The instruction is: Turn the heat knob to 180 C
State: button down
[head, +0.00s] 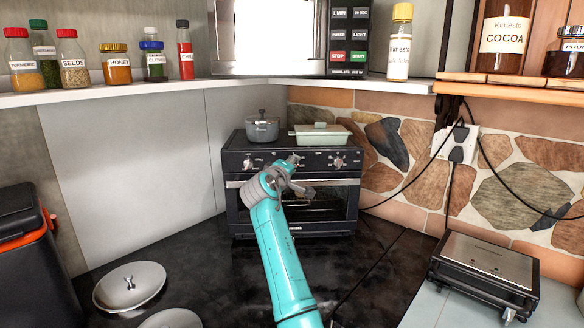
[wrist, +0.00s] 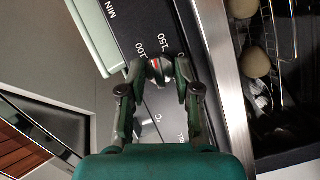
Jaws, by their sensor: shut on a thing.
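The black toaster oven (head: 233,163) stands on the dark counter against the corner, its knobs along the top front strip. My gripper (head: 293,160) is at the middle of that strip, over the heat knob. In the wrist view, my gripper (wrist: 160,70) has its two fingers closed around the heat knob (wrist: 157,72), from both sides. A small red and white part of the knob shows between the fingertips; the rest is hidden. The printed 100 and 150 marks show just beyond the fingertips. I cannot read the exact setting. The 180 mark is not visible.
A grey pot (head: 262,130) and a pale green dish (head: 320,136) sit on top of the oven. Other knobs flank my gripper, at left (head: 251,164) and right (head: 338,162). A sandwich press (head: 487,262) stands at right; a metal lid (head: 129,286) lies at left.

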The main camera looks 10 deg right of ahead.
jog(key=m+g+y, duration=0.1)
jog(key=m, duration=0.2)
jog(key=shift+d+r+m, duration=0.1)
jog(key=shift+m, duration=0.3)
jog(key=m+y, duration=0.2)
jog(key=shift+d+r+m, duration=0.1)
jog(key=shift+m, duration=0.3)
jog(key=m+y, duration=0.1)
jog(key=m, duration=0.1)
jog(key=shift+m+g+y, duration=0.3)
jog(key=shift+y, duration=0.1)
jog(key=shift+d+m+y, duration=0.1)
jog(key=shift+m+y, duration=0.8)
jog(key=shift+m, duration=0.4)
jog(key=c, duration=0.8)
grip_release()
jog(key=shift+s+r, duration=0.1)
jog(key=shift+s, duration=0.05)
